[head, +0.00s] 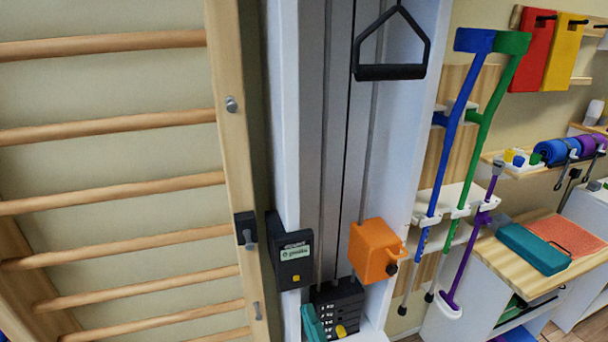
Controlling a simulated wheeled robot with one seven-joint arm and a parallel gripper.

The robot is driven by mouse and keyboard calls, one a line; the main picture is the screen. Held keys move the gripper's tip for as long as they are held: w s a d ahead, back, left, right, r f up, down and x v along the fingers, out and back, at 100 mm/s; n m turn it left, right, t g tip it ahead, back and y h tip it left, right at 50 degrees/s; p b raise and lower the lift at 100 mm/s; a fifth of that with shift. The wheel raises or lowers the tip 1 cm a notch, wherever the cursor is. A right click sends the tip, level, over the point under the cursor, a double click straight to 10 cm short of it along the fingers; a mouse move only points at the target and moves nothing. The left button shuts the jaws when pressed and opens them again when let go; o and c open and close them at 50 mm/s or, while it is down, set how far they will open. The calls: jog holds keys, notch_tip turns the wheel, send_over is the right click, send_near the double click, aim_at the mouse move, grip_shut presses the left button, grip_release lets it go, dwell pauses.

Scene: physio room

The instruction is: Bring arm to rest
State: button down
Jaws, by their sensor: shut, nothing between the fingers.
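Neither my arm nor my gripper shows in the head view, so I cannot see how the arm is posed. The view is filled by a wall of exercise equipment. A white cable machine (293,110) with grey rails stands in the middle. A black stirrup handle (391,72) hangs at its top.
Wooden wall bars (110,126) fill the left. An orange block (375,251) and a black display box (290,262) are on the machine. Blue (448,140) and green (487,125) crutches hang on a rack at right. A teal case (533,249) lies on a wooden-topped cabinet.

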jog(key=s+f+m+g+h, duration=0.2)
jog(key=s+f+m+h, duration=0.2)
jog(key=s, duration=0.7)
jog(key=s+f+m+g+h, duration=0.3)
jog(key=s+m, duration=0.4)
jog(key=s, duration=0.5)
jog(key=s+f+m+g+h, duration=0.3)
jog(key=s+f+m+h, duration=0.2)
jog(key=s, duration=0.7)
jog(key=shift+s+a+f+m+h, duration=0.25)
jog(key=shift+a+f+m, duration=0.35)
jog(key=shift+f, duration=0.5)
jog(key=shift+w+d, duration=0.1)
jog(key=shift+d, duration=0.05)
